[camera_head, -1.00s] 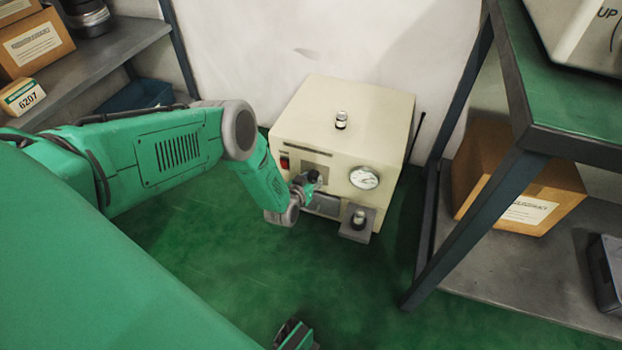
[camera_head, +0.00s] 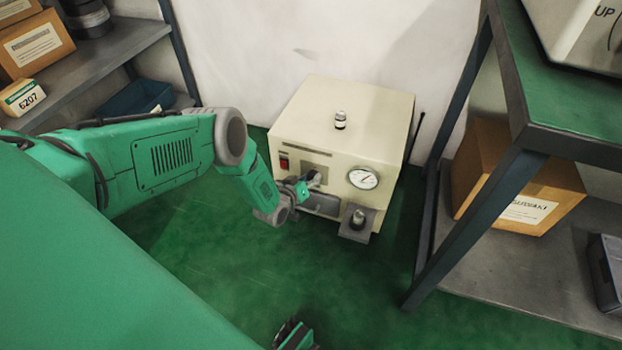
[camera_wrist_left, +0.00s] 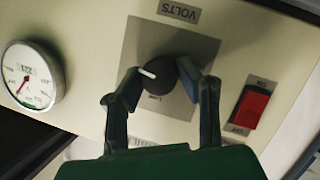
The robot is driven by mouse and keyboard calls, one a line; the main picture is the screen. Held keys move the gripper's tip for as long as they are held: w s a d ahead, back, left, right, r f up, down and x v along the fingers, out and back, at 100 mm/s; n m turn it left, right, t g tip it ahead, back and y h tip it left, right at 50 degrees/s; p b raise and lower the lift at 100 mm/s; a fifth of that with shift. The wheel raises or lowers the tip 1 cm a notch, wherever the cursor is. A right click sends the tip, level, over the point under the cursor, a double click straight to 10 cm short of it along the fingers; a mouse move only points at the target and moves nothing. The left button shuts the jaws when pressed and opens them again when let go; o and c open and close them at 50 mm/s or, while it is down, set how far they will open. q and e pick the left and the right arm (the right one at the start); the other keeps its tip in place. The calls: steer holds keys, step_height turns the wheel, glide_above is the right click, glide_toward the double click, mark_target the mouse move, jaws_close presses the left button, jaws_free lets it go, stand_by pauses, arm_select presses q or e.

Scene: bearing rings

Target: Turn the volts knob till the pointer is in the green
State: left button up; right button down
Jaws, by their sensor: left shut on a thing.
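The volts knob (camera_wrist_left: 158,75) is round and black with a white mark, on a grey plate below the VOLTS label. My left gripper (camera_wrist_left: 160,80) has a finger on each side of the knob and is shut on it. In the head view my left gripper (camera_head: 302,187) is at the front of the cream power unit (camera_head: 345,125). The dial gauge (camera_head: 363,179) is right of it; it also shows at left in the left wrist view (camera_wrist_left: 31,76). My right gripper (camera_head: 295,336) partly shows at the bottom edge.
A red switch (camera_wrist_left: 250,107) is beside the knob. A grey block with a post (camera_head: 358,222) stands at the unit's front right. A table with dark legs (camera_head: 468,225) is at right, shelves (camera_head: 110,55) at left. The green floor in front is clear.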

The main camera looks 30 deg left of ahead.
arm_select(q)
steer(key=n, duration=0.2)
steer(key=n+t+h, duration=0.1)
steer(key=n, duration=0.1)
steer(key=n+t+h, duration=0.1)
steer(key=shift+s+f+n, duration=0.2)
steer(key=shift+f+n, duration=0.15)
steer(key=shift+n, duration=0.05)
steer(key=shift+h, duration=0.4)
steer(key=o, duration=1.1)
steer(key=shift+f, duration=0.1)
steer(key=shift+w, duration=0.1)
steer(key=shift+a+r, duration=0.1)
steer(key=shift+r, duration=0.1)
steer(key=v, duration=1.2)
steer(key=shift+f, duration=0.3)
